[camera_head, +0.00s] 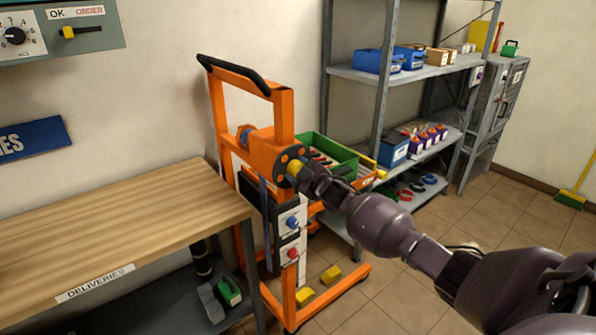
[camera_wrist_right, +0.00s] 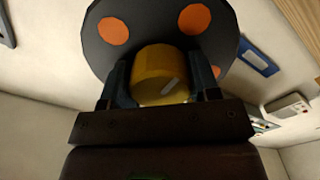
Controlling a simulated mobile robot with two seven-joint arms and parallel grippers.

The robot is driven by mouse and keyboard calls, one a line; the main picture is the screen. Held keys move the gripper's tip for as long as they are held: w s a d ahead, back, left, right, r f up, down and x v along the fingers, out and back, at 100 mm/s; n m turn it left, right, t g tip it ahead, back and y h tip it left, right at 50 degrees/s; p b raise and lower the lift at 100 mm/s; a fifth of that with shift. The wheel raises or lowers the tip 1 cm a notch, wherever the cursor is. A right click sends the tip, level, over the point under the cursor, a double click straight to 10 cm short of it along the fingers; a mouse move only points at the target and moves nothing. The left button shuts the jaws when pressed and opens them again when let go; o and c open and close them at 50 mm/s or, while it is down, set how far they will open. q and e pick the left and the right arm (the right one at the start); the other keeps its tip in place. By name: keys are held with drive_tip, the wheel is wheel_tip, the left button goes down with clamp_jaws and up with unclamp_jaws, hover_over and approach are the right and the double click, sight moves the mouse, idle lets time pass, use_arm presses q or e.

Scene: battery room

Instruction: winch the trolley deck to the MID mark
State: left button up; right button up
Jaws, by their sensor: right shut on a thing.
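The orange trolley (camera_head: 284,118) stands upright just right of the wooden bench. Its black winch wheel with orange dots (camera_head: 283,157) faces my right arm, and the wheel fills the top of the right wrist view (camera_wrist_right: 150,30). A yellow knob (camera_wrist_right: 160,72) sticks out of the wheel. My right gripper (camera_head: 300,169) is shut on this knob, one finger on each side of it. The trolley deck (camera_head: 368,180) shows partly behind the arm, with a green crate (camera_head: 328,152) on it. I cannot read a MID mark. My left gripper is not in view.
The bench marked DELIVERIES (camera_head: 150,225) is close on the left. A grey shelf rack (camera_head: 365,75) with blue bins and bottles stands behind the trolley. Yellow blocks (camera_head: 330,274) lie low by the trolley's base.

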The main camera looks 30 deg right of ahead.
drive_tip(key=o, duration=0.9)
drive_tip(key=shift+s, duration=0.15)
drive_tip(key=s, duration=1)
drive_tip(key=shift+s+d, duration=0.25)
drive_tip(key=shift+d, duration=0.15)
